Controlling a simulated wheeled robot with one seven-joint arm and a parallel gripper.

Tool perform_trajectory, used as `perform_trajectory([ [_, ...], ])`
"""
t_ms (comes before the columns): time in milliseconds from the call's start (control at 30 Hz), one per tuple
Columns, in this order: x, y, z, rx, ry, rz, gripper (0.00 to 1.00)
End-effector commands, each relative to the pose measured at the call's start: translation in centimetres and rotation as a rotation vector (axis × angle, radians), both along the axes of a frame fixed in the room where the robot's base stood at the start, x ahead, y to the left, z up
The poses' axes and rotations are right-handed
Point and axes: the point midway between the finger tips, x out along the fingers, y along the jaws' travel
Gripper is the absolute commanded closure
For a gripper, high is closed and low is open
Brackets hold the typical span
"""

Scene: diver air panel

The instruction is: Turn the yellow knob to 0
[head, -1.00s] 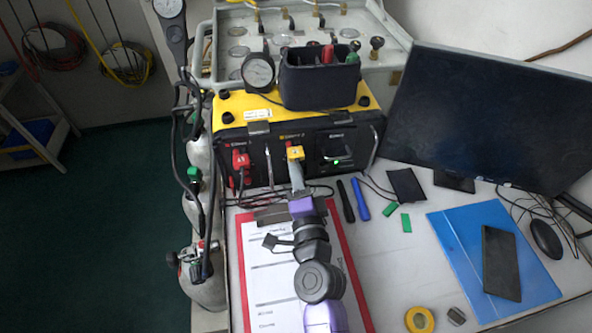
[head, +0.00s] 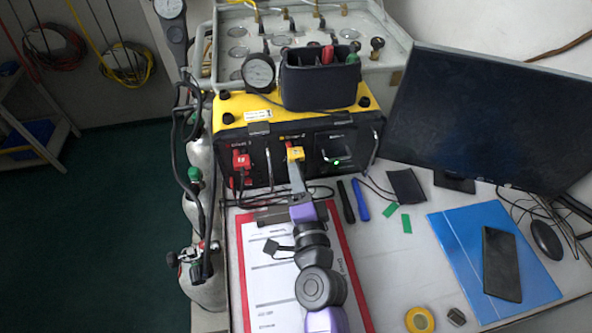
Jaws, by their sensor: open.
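The yellow knob (head: 295,153) sits on the front face of the yellow and black panel box (head: 228,105), right of the red knob (head: 241,160). My gripper (head: 296,164) reaches up from below to the yellow knob, with its tip end at the knob's lower part. The fingers are small in the head view, and the knob and gripper overlap there. I cannot tell whether the fingers touch the knob. The knob's scale marks are too small to read.
A metal handle stands on each side of the yellow knob. A green light (head: 337,162) glows at right. A clipboard (head: 236,270) lies under my arm. A monitor (head: 490,110), a blue folder (head: 455,245) and a phone (head: 501,264) occupy the right side.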

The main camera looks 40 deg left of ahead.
Motion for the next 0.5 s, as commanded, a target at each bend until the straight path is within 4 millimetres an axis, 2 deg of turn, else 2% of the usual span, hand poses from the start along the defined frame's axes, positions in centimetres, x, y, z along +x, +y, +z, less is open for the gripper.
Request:
perform_trajectory([
  [300,-3.3,-3.8,-0.4,-0.002,0.001,0.0,0.56],
  [500,-4.4,-5.0,-0.4,-0.001,0.001,0.0,0.56],
])
